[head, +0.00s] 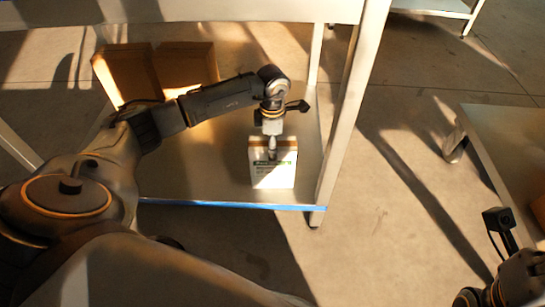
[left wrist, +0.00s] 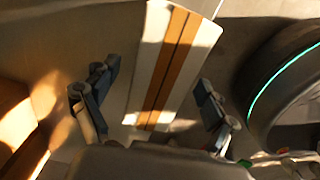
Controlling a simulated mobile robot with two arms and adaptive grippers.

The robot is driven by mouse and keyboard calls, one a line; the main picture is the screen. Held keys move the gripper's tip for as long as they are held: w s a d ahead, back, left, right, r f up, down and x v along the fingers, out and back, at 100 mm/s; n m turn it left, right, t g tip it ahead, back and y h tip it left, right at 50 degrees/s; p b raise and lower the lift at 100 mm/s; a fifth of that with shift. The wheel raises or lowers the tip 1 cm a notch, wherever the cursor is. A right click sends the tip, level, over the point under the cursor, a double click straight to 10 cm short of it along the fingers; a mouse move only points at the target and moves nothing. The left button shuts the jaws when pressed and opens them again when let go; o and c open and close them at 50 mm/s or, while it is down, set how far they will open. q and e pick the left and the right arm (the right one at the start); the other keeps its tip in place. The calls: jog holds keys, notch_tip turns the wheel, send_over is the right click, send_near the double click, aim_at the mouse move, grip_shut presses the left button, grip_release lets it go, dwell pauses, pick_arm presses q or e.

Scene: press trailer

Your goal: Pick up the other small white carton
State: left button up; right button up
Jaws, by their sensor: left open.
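A small white carton (head: 273,175) stands upright on the lower shelf of the table, near its front right corner. It has a green label and a brown strip along its top. My left gripper (head: 272,150) is over its top, with the fingers pointing down. In the left wrist view the carton's top (left wrist: 165,65) shows white with brown stripes, between the two open fingers of the gripper (left wrist: 155,112). The fingers look apart from its sides. Part of my right arm shows at the bottom right of the head view; its fingertips cannot be made out.
Brown cardboard boxes (head: 155,72) stand at the back left of the lower shelf (head: 215,188). A table leg (head: 350,115) rises close to the right of the carton. The upper shelf edge (head: 240,11) runs across the top. Another table (head: 510,140) stands at the right.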

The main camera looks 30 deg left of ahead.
pick_arm(q)
jog(key=shift+f, duration=0.8)
jog(key=shift+c, duration=0.4)
grip_shut()
jog(key=shift+w+r, duration=0.1)
jog(key=shift+r, duration=0.05)
